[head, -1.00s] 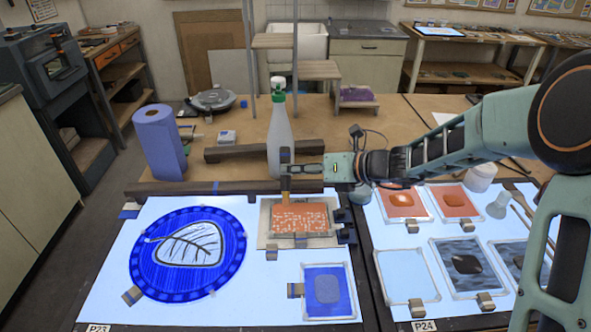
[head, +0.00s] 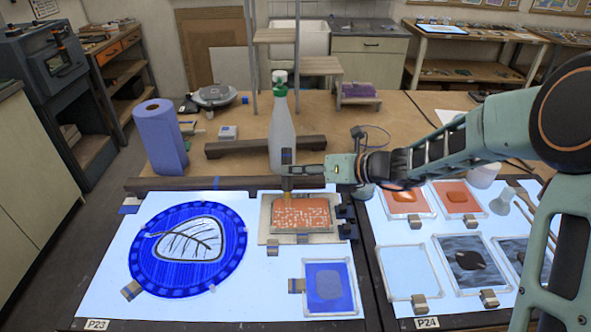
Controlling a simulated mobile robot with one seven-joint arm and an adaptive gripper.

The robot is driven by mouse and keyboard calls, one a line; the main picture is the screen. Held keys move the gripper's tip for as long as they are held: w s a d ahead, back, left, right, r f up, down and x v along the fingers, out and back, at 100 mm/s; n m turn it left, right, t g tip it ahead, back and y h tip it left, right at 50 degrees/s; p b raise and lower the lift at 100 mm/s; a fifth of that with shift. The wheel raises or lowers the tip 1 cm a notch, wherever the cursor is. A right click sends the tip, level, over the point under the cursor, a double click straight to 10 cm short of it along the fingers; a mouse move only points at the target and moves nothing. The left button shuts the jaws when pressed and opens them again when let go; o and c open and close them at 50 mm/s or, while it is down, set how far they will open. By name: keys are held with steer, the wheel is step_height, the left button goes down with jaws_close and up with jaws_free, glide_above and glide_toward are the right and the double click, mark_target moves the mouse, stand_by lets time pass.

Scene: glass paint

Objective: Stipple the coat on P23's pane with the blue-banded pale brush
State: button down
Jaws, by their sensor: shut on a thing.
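My gripper (head: 303,171) is shut on an upright brush (head: 287,156), of which a dark upper part and amber lower end show. The brush end is at the upper left edge of an orange-coated pane (head: 301,226) with many white specks. I cannot tell if the bristles touch it. This pane lies on a tan board at the upper right of the lit table tagged P23 (head: 97,324). A round blue pane with a pale leaf (head: 222,272) lies to its left on the same lit table.
A smaller blue pane with a grey patch (head: 345,298) lies below the orange one. A spray bottle (head: 281,135) and dark bar (head: 228,149) stand behind my gripper. A blue paper roll (head: 162,140) is left. Several framed panes lie on P24 (head: 426,323).

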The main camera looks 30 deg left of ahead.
steer(key=shift+f, duration=0.2)
stand_by(0.6)
steer(key=shift+r, duration=0.1)
steer(key=shift+r+p, duration=1.05)
steer(key=shift+r, duration=0.05)
steer(key=w+d+p, duration=0.2)
steer(key=w+d, duration=0.1)
steer(key=d, duration=0.3)
steer(key=shift+w, duration=0.15)
steer(key=shift+f, duration=0.1)
